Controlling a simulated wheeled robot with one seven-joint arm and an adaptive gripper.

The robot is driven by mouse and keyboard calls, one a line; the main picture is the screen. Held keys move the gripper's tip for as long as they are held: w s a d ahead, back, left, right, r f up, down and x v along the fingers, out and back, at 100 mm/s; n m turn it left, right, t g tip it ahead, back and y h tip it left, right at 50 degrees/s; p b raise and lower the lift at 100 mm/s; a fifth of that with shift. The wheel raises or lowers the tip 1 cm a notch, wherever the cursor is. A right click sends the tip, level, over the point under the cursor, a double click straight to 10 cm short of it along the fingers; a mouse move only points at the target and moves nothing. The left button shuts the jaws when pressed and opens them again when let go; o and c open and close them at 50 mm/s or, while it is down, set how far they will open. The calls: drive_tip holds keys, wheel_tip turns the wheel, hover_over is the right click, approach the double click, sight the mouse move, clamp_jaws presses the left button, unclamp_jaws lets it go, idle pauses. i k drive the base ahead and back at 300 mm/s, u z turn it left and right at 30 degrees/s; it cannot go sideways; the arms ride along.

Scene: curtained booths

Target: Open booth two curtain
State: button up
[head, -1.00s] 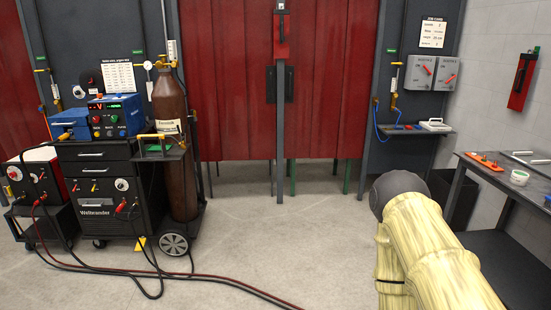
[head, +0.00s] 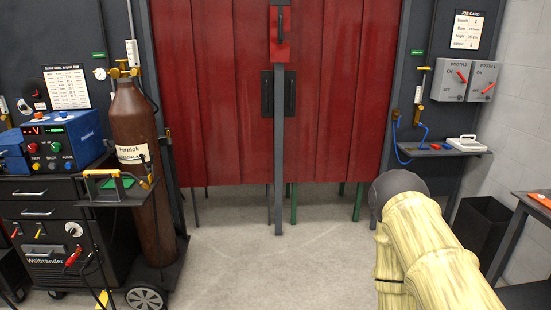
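Red curtains (head: 222,120) hang closed straight ahead in the head view, on the left and right (head: 345,110) of a grey post (head: 278,150). A dark handle (head: 266,94) shows at the left curtain's edge and another dark handle (head: 290,92) at the right curtain's edge, on either side of the post. My arm, in a cream sleeve, reaches in from the lower right, apart from the curtains. My gripper is not visible. The curtains' top edges are out of frame.
A welding cart (head: 40,190) and brown gas cylinder (head: 135,140) stand at left. At right are a wall shelf (head: 440,153), switch boxes (head: 451,80), a dark bin (head: 482,225) and a table edge (head: 515,235). The floor (head: 245,240) before the curtains is clear.

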sight(254, 69)
drive_tip(key=i, duration=3.15)
drive_tip(key=u, duration=0.1)
